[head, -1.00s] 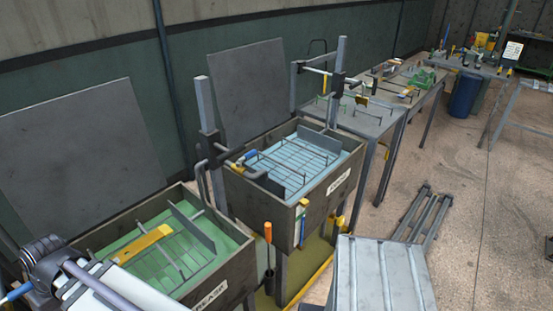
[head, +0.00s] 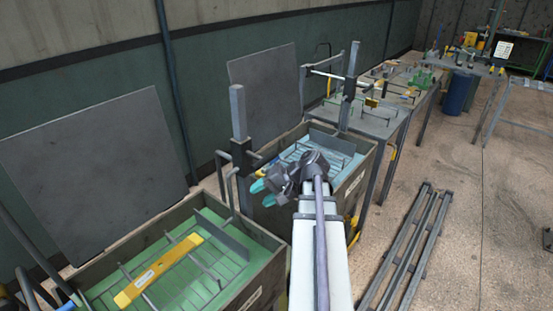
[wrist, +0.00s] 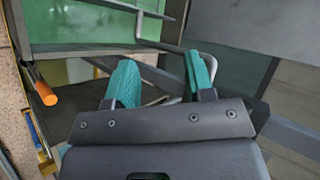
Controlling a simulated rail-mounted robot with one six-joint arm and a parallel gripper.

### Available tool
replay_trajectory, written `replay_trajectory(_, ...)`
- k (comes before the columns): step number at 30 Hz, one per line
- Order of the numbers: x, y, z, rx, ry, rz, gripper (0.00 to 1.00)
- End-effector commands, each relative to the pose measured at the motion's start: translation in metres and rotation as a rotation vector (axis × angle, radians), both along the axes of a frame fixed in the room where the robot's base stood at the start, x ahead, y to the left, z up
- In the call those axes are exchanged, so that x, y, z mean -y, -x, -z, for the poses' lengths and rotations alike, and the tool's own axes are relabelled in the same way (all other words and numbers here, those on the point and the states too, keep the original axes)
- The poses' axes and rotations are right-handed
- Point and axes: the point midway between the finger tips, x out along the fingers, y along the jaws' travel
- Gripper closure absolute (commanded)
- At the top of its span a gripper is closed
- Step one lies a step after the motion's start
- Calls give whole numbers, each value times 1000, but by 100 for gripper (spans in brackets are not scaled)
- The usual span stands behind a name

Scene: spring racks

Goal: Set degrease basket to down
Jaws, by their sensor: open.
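The degrease basket (head: 201,266), a frame of grey rods with a yellow bar (head: 160,270) across it, sits at the green liquid in the near tank (head: 258,265). Its depth is hard to judge. A black slider (head: 243,154) is on the upright post (head: 238,110) between the tanks, with bent grey rods beside it. My gripper (head: 264,192) has teal fingers, open, just right of and below the slider in the head view. In the wrist view my gripper (wrist: 162,62) is open, with a bent grey rod (wrist: 172,46) ahead of its fingertips. Whether they touch is unclear.
The blue-liquid tank (head: 325,142) stands behind my gripper, partly hidden by my arm. An orange-handled tool (wrist: 42,90) shows at left in the wrist view. Grey rails (head: 400,245) lie on open floor at right. A grey panel (head: 88,170) leans against the wall.

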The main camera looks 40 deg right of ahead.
Motion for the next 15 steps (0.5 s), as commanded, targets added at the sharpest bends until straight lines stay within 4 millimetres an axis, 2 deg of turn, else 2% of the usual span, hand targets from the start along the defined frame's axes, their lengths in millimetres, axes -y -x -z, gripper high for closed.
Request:
replay_trajectory(1, 15, 4, -8, 28, -27, 34, 52)
replay_trajectory(5, 50, 16, -32, 132, -117, 121, 52)
replay_trajectory(9, 87, 34, -64, 280, -226, 207, 52)
replay_trajectory(12, 104, 44, -81, 362, -281, 242, 52)
replay_trajectory(15, 107, 46, -85, 383, -295, 248, 52)
